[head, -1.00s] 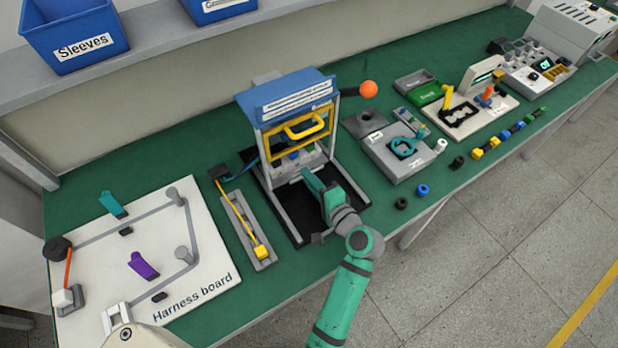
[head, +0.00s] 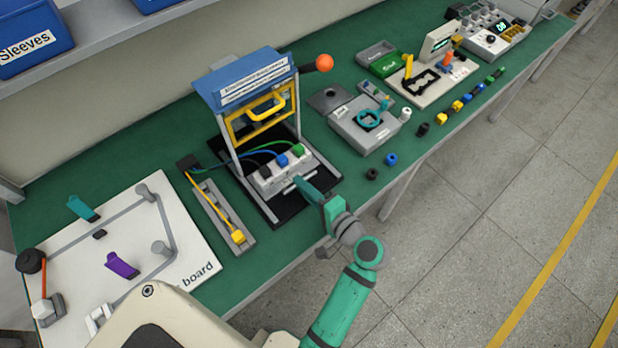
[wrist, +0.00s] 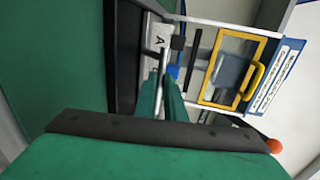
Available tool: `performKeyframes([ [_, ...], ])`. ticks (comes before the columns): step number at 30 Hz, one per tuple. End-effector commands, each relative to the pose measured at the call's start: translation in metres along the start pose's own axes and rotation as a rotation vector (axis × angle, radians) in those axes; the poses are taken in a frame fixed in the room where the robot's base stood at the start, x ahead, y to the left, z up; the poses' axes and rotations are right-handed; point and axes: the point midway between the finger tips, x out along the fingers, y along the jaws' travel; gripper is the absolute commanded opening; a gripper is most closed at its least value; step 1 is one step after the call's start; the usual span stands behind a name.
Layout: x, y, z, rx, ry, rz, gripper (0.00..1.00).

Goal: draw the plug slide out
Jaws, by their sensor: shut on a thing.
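The plug slide (head: 266,181) is a pale block on the black base of a blue-topped fixture (head: 240,78). Black, blue and green plugs sit in its top, with cables running back to the left. It stands out in front of the fixture's posts. My gripper (head: 299,182) is at the slide's front and shut on its handle bar. In the wrist view my gripper's teal fingers (wrist: 165,98) close around the grey bar (wrist: 161,77), beside the slide's pale face marked A (wrist: 159,38). The grip itself is partly hidden.
A yellow-framed window (head: 262,116) with a handle hangs above the slide. An orange ball knob (head: 324,63) sticks out at the fixture's right. The harness board (head: 190,250) and a narrow tray (head: 210,215) lie left. A grey box (head: 364,130) and small rings stand right.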

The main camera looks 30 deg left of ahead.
Motion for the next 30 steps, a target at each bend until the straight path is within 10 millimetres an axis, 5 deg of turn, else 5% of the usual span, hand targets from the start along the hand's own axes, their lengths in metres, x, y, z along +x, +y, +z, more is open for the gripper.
performKeyframes([
  [13,-0.002,0.001,0.005,-0.002,-0.014,0.0,0.0],
  [15,-0.002,0.001,0.006,-0.002,-0.015,0.0,0.24],
  [16,-0.002,0.0,0.006,-0.002,-0.015,0.0,0.28],
  [30,-0.017,0.001,0.005,-0.002,-0.012,0.0,0.28],
])
